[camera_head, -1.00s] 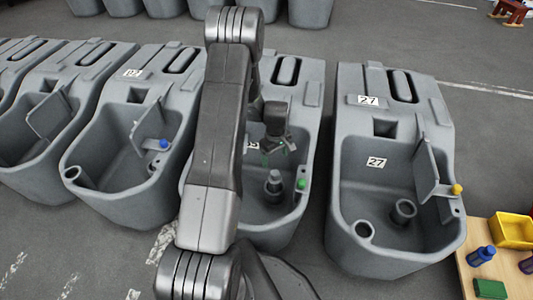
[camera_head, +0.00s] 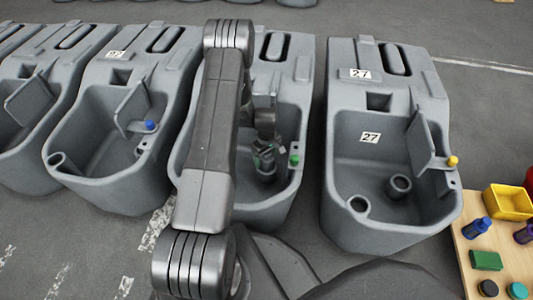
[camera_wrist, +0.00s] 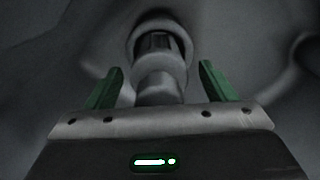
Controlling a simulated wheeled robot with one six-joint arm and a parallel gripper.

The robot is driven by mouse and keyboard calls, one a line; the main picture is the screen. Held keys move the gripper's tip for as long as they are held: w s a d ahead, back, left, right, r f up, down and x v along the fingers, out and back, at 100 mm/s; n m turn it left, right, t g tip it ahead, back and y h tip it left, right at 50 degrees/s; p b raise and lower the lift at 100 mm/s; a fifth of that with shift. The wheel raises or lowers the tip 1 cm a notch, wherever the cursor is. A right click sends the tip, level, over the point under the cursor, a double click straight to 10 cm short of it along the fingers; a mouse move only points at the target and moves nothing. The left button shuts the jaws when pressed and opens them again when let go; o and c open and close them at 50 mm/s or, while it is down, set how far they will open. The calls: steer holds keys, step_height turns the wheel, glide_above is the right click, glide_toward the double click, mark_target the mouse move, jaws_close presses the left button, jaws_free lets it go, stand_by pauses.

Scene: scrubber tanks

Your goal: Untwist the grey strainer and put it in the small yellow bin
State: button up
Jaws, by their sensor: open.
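The grey strainer (camera_wrist: 160,75) stands in the floor of the tank directly in front of me, in a round collar. In the wrist view its stem lies between the two green fingers of my gripper (camera_wrist: 160,88), with a gap on both sides. My gripper is open and not touching it as far as I can see. In the head view my gripper (camera_head: 264,160) is down inside that tank, and the strainer (camera_head: 267,176) is partly hidden below it. The small yellow bin (camera_head: 510,202) stands on a wooden board at the right and looks empty.
The tank's walls (camera_head: 292,185) surround my gripper, and a green knob (camera_head: 294,160) sits on its right rim. A neighbouring tank (camera_head: 385,235) stands to the right.

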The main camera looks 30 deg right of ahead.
steer(key=c, duration=1.2)
steer(key=shift+n+b, duration=0.55)
steer(key=shift+n, duration=1.05)
steer(key=shift+a+f, duration=0.1)
steer(key=shift+n+b, duration=0.3)
steer(key=shift+n, duration=0.2)
steer(key=shift+o, duration=0.3)
steer(key=shift+n, duration=1)
steer(key=shift+s+b, duration=0.1)
steer(key=shift+b, duration=0.2)
